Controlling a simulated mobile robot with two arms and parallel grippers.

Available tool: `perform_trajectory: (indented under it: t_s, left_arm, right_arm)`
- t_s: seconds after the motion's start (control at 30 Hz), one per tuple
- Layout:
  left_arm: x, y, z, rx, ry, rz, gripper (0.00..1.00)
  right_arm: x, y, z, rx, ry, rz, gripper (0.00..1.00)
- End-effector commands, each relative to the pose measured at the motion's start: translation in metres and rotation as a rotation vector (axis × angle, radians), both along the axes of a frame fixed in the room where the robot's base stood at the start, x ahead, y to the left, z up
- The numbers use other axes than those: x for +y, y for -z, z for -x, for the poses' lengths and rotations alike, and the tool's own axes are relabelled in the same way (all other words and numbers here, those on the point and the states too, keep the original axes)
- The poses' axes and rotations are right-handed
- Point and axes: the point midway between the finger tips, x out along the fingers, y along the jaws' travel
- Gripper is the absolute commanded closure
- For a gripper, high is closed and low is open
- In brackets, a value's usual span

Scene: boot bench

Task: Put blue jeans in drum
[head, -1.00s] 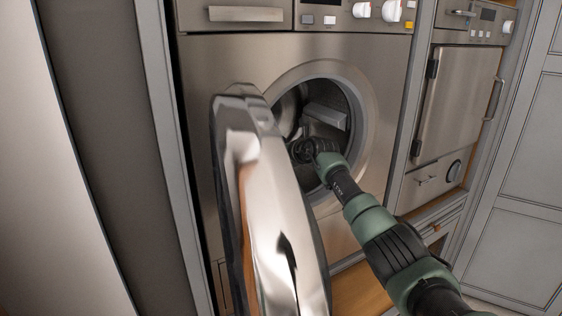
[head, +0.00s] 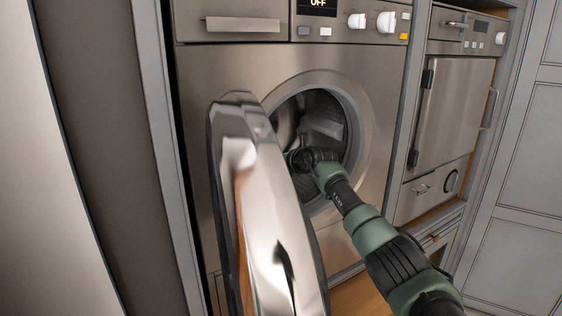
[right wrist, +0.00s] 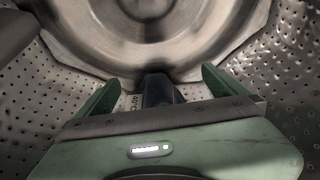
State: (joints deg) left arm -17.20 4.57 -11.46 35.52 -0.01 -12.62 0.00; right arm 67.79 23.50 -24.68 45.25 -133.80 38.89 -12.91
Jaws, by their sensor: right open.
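The drum (head: 318,125) is the round perforated metal cavity of the washing machine, seen through its open porthole. My right arm reaches in through the opening, and my right gripper (head: 298,160) is at or inside the mouth, its fingers hidden in the head view. In the right wrist view my right gripper (right wrist: 160,77) is open inside the drum, facing the metal back wall. A small dark bluish-grey thing (right wrist: 160,91) shows between the fingers; I cannot tell whether it is the blue jeans. No jeans are clearly visible elsewhere. My left gripper is out of view.
The open round door (head: 262,210) stands out toward me, left of my right arm. The washing machine's panel (head: 350,20) reads OFF. A second steel appliance (head: 455,105) stands at the right, with a grey cabinet (head: 525,170) beyond it.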

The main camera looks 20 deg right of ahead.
Motion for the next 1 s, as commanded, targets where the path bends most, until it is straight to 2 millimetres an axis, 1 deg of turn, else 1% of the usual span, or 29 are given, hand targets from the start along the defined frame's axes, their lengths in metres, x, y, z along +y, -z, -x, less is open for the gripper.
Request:
perform_trajectory:
  t_s: [0.3,0.5,0.7,1.0]
  left_arm:
    - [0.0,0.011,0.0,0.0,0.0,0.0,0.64]
    - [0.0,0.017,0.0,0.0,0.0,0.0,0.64]
    - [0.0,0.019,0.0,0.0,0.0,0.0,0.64]
    - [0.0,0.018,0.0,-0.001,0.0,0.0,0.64]
  right_arm:
    - [-0.005,-0.012,0.036,-0.006,0.0,0.003,0.0]
    - [-0.007,-0.021,0.054,-0.006,0.0,0.001,0.0]
    - [-0.007,-0.025,0.062,-0.005,-0.001,0.001,0.0]
    - [-0.008,-0.025,0.062,-0.005,0.0,0.0,0.0]
